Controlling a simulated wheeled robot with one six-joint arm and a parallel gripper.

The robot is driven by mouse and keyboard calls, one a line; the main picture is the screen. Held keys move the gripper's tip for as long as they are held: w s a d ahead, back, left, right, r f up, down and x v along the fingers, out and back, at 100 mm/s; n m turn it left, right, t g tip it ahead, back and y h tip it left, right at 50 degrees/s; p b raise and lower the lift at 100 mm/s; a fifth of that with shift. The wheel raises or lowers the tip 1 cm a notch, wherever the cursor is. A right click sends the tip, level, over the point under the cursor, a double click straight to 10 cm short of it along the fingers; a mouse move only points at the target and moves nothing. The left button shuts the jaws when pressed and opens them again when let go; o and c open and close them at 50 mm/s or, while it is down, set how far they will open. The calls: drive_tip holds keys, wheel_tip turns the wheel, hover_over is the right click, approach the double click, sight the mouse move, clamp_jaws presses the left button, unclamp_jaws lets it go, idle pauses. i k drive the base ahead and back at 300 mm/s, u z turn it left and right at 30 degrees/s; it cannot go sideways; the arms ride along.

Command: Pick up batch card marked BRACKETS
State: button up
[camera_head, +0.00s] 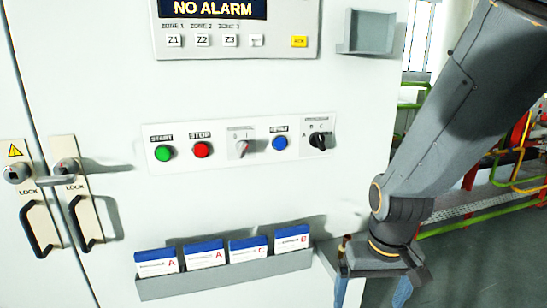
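Several batch cards stand upright side by side in a grey rack (225,280) on the white cabinet front. The small black print is too small to read, so I cannot tell which is marked BRACKETS. My gripper (373,290) points down to the right of the rack, apart from the cards. Its two fingers are spread with nothing seen between them; the tips run toward the bottom edge.
A switch panel (238,142) with green, red and blue buttons and knobs sits above the rack. An alarm panel (236,30) reads NO ALARM. Door handles (40,228) stick out at left. A small grey holder (368,33) juts out at upper right. Railings stand behind my arm.

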sight(254, 247)
drive_tip(key=u, duration=0.45)
drive_tip(key=k, duration=0.55)
drive_tip(key=u, duration=0.95)
drive_tip(key=k, duration=0.8)
drive_tip(key=u, duration=1.1)
drive_tip(key=i, duration=1.25)
drive_tip(key=z, duration=0.9)
drive_tip(key=i, duration=0.5)
drive_tip(key=z, duration=0.6)
